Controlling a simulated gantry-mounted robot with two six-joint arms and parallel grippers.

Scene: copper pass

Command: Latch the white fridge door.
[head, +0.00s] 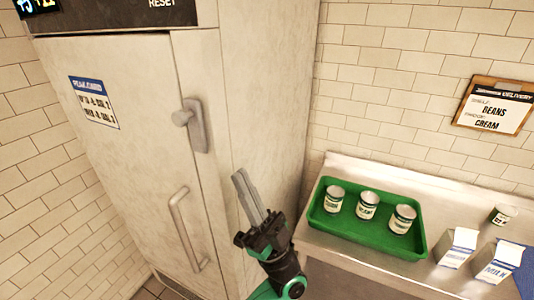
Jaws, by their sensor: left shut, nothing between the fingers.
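The white fridge (256,100) stands at the left, and its door (130,150) faces left of the picture's middle. The door looks closed or nearly so; a dark line runs along its right edge. A grey latch (195,126) with a round knob sits at that edge, in the upper half. A grey bar handle (183,228) is lower on the door. My left gripper (240,177) is shut and empty, its fingers pointing up, in front of the fridge's side, below and right of the latch. It looks apart from the latch. My right gripper is not in view.
A steel counter (330,171) at the right holds a green tray (365,241) with three cans. Two cartons (460,246) and another can (502,215) stand right of it. A clipboard (496,105) hangs on the tiled wall. The space before the door is clear.

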